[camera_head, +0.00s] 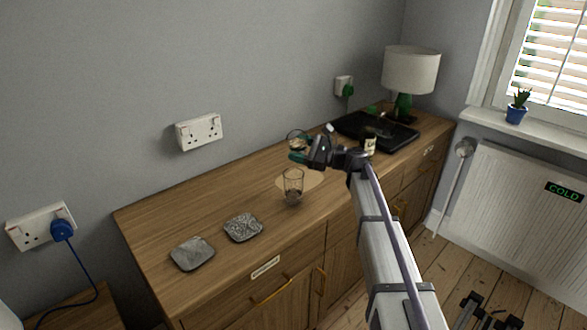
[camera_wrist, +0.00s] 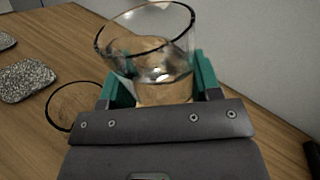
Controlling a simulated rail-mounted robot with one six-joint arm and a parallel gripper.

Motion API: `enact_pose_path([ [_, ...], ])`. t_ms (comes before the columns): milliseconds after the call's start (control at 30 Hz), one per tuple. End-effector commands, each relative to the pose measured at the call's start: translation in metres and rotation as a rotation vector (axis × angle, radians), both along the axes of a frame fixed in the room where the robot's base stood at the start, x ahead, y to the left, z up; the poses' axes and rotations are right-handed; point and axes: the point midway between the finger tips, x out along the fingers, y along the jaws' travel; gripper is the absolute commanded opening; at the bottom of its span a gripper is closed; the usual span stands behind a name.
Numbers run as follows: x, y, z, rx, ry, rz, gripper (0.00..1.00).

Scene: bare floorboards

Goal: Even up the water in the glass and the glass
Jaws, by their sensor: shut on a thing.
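My gripper (camera_head: 303,150) is shut on a clear glass (camera_wrist: 160,66), with its teal fingers on either side of it in the wrist view. This held glass is above the sideboard and looks tilted in the wrist view. Clear liquid seems to show low in it, but its level is hard to read. A second clear glass (camera_head: 293,184) stands upright on the sideboard, in front of and below my gripper in the head view. Its dark rim (camera_wrist: 50,104) shows at the left in the wrist view. How much water it holds is unclear.
Two grey coasters (camera_head: 193,253) (camera_head: 243,227) lie on the wooden sideboard (camera_head: 160,217) at the left. A pale round patch (camera_head: 312,180) is by the standing glass. A small jar (camera_head: 369,146), a black flat object (camera_head: 350,124) and a lamp (camera_head: 410,70) stand at the right.

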Motion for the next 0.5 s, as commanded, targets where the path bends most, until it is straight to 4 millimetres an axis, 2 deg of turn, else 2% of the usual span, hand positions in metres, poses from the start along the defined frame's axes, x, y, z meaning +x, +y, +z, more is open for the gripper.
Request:
enact_pose_path([
  [500, -0.0093, 0.0023, 0.0064, -0.03, -0.122, 0.0, 0.21],
])
